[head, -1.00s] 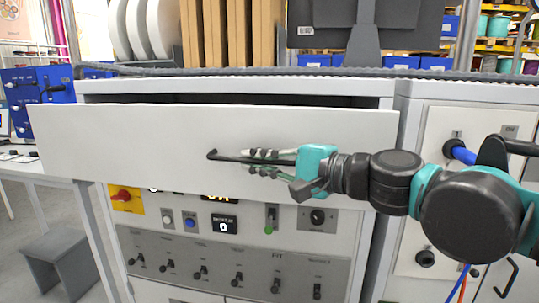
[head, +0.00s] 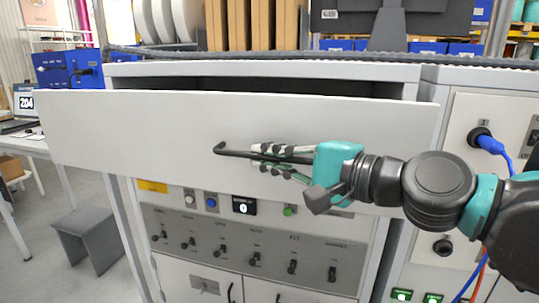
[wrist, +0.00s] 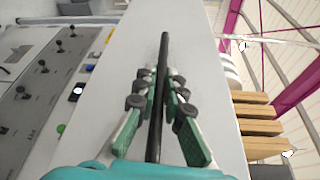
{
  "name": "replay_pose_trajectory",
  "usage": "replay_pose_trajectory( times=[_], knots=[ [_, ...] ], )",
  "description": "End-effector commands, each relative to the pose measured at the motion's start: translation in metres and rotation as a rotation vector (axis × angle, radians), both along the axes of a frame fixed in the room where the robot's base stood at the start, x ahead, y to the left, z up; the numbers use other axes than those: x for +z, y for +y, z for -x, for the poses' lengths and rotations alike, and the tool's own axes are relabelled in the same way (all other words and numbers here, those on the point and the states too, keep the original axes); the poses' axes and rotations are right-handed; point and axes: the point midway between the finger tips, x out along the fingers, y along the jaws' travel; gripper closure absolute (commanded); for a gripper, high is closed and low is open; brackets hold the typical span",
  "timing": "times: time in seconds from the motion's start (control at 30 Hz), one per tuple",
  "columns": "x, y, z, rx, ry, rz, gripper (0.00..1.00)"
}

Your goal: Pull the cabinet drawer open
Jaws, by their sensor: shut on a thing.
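The white cabinet drawer (head: 120,125) stands out from the cabinet (head: 260,70), with a dark gap showing behind its top edge. A black bar handle (head: 232,152) runs across its front. My gripper (head: 262,160) is shut on the handle, its green and grey fingers on either side of the bar. In the wrist view my gripper (wrist: 165,85) straddles the handle (wrist: 164,50), which runs up between the fingers against the drawer front (wrist: 200,80). The drawer's inside is mostly hidden.
Below the drawer is a grey panel of switches (head: 255,245) with small buttons above it. A grey stool (head: 85,235) stands on the floor at left, by a white table. A blue cable (head: 490,143) plugs into the right cabinet. A monitor (head: 380,20) stands on top.

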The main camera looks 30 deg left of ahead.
Motion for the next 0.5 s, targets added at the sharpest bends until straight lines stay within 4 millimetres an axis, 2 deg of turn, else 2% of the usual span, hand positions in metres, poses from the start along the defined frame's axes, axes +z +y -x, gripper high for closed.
replay_pose_trajectory(
  times=[0.43,0.47,0.5],
  knots=[
    [-0.0005,-0.0003,0.0014,0.001,0.000,0.000,1.00],
    [-0.0005,-0.0003,0.0014,0.001,0.000,0.001,0.87],
    [-0.0005,-0.0003,0.0014,0.001,0.000,0.001,0.82]
  ],
)
